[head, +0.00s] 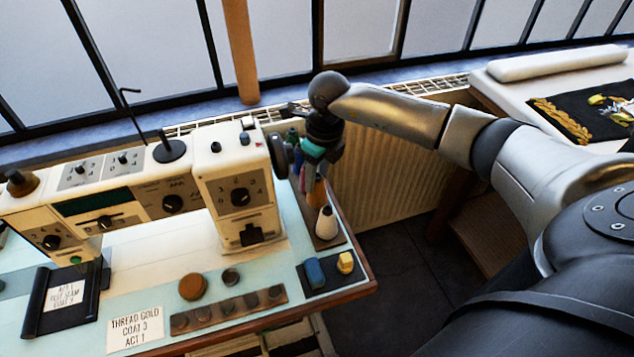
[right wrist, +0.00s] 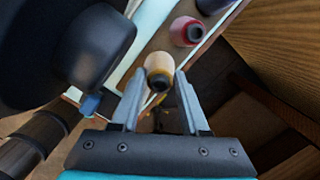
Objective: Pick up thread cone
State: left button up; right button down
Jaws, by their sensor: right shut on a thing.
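My right gripper (head: 318,172) reaches down over the right end of the sewing table, beside the sewing machine. In the right wrist view its two fingers (right wrist: 158,100) are closed on a gold-yellow thread cone (right wrist: 158,72). That gold cone (head: 317,193) also shows below the gripper in the head view. I cannot tell whether its base is clear of the table. A white cone (head: 326,224) stands just in front of it. A red cone (right wrist: 187,32) stands beyond the held one in the right wrist view. My left gripper is not in view.
The cream sewing machine (head: 240,190) stands close to the left of the gripper. A card (head: 135,329) reads "THREAD GOLD COAT 3 ACT 1". Blue and yellow blocks (head: 345,262) lie on a dark mat at the near right corner. Open floor lies right of the table.

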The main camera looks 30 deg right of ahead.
notch_tip(320, 180, up, 17)
jog(key=p, duration=0.2)
jog(key=shift+a, duration=0.1)
dwell(0.5)
